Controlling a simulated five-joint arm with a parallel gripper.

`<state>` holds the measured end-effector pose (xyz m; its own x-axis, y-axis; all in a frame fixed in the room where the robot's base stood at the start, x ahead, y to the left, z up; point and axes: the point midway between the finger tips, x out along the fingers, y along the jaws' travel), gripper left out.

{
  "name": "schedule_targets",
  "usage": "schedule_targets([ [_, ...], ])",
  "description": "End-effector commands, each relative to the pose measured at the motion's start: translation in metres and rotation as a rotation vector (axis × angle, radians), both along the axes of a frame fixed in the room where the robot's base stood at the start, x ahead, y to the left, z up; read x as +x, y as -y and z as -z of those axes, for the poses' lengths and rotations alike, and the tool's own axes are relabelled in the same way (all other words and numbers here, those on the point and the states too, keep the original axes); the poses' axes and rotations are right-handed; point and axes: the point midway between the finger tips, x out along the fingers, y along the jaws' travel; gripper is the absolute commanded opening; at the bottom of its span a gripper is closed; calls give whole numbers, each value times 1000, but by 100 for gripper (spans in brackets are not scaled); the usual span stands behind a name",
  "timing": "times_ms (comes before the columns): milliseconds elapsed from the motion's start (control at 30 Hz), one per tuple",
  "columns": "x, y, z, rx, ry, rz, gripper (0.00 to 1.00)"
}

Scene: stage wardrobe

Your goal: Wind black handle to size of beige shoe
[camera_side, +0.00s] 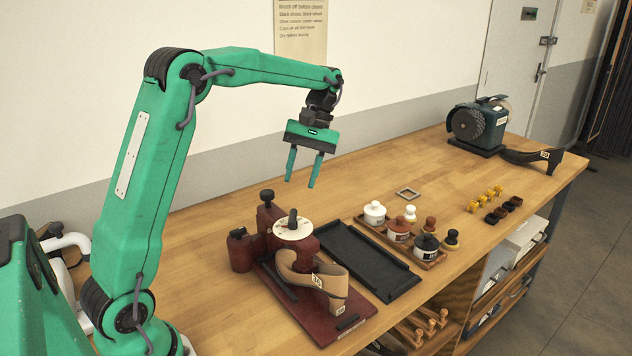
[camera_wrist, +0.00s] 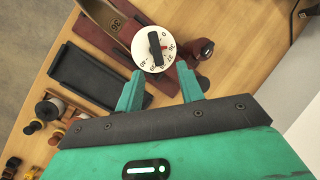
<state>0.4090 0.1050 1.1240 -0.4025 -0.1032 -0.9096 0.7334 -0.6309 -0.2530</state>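The black handle (camera_side: 292,218) stands on a round white dial (camera_side: 284,230) on top of a dark red device (camera_side: 246,251). In the wrist view the handle (camera_wrist: 155,45) lies across the numbered dial (camera_wrist: 141,47), its long axis nearly up and down in the picture. Numbers ring the dial, but I cannot tell which one the handle marks. The beige shoe (camera_side: 333,280) rests on the device's red base, with a number label; it also shows in the wrist view (camera_wrist: 95,12), label seemingly 36. My gripper (camera_side: 301,182) is open and empty, above the handle and apart from it.
A black tray (camera_side: 360,262) lies beside the device. Behind it a wooden tray (camera_side: 429,264) holds lidded pots and brushes. Yellow and dark small pieces, a grinding machine (camera_side: 478,125) and a dark shoe (camera_side: 545,158) are farther right. The bench behind the device is clear.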

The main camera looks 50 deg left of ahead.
Motion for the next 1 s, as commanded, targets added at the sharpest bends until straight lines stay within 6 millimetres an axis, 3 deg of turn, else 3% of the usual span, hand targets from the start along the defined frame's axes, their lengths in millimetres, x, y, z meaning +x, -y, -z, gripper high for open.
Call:
schedule_targets([
  [467,-4,2,10,3,-2,-6,38],
  [1000,-26,12,60,7,-3,-3,38],
])
